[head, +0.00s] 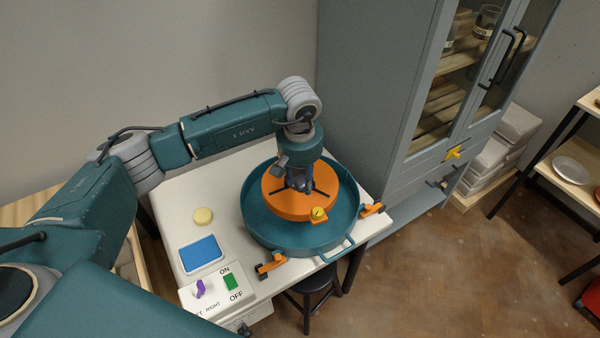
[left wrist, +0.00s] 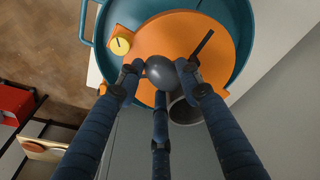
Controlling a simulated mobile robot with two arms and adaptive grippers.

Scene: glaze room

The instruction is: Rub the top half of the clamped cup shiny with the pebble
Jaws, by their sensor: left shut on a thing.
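My left gripper (head: 298,186) reaches down over the orange wheel head (head: 288,207) inside the teal basin (head: 343,222). In the left wrist view its blue fingers (left wrist: 158,82) are shut on a smooth, round, dark grey pebble (left wrist: 160,72). A dark grey, cup-like shape (left wrist: 184,111) shows just beside the pebble, partly hidden behind the fingers; it looks like the clamped cup. I cannot tell whether pebble and cup touch, nor how shiny the cup is. In the head view the gripper hides the cup. My right gripper is not in view.
A yellow knob (head: 319,214) sits on an orange block at the wheel head's edge. A grey cabinet (head: 370,90) stands close behind.

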